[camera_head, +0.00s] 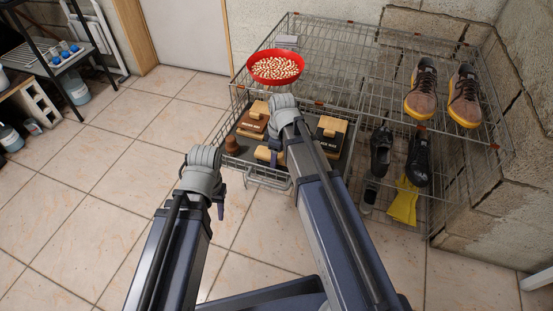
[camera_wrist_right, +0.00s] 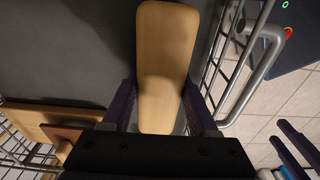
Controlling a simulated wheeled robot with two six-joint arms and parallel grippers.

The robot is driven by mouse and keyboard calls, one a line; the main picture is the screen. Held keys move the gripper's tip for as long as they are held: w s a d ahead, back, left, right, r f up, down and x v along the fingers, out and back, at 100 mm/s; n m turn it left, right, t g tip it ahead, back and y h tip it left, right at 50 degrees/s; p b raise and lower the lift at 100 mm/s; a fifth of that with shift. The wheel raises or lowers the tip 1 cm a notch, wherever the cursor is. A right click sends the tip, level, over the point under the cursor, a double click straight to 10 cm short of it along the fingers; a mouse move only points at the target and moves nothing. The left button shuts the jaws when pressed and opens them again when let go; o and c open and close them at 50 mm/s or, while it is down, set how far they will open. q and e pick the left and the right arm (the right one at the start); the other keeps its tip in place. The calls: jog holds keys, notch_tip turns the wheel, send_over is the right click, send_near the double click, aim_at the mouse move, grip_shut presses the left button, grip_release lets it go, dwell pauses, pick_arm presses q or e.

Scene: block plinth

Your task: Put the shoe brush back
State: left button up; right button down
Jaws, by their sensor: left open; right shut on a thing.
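The shoe brush (camera_wrist_right: 166,60) has a pale wooden back. In the right wrist view it lies between the two fingers of my right gripper (camera_wrist_right: 161,108), which is shut on it above the dark floor of the wire basket. A pale wooden piece (camera_head: 266,154) beside that arm, near the basket's front, looks like the same brush. My left gripper (camera_head: 217,200) is open and empty, left of the basket, above the tiles.
A red bowl (camera_head: 275,68) stands on the rack's edge. Shoes (camera_head: 422,90) occupy the right shelf.

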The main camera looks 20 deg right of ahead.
aim_at(279, 155)
jog(key=shift+s+f+b, duration=0.1)
jog(key=shift+f+b, duration=0.25)
jog(key=shift+b, duration=0.05)
jog(key=shift+s, duration=0.1)
jog(key=shift+c, duration=0.9)
grip_release()
jog(key=shift+f+b, duration=0.1)
jog(key=shift+b, duration=0.2)
jog(key=shift+r+p, duration=0.55)
jog(key=shift+p, duration=0.2)
notch_tip(279, 155, up, 12)
jog(key=p, duration=1.2)
jog(key=s+a+m+h, duration=0.1)
jog(key=s+a+m, duration=0.6)
jog(key=s+a, duration=0.3)
jog(key=s, duration=0.4)
jog(key=shift+g+h, duration=0.3)
jog(key=shift+h, duration=0.1)
jog(key=shift+a, duration=0.1)
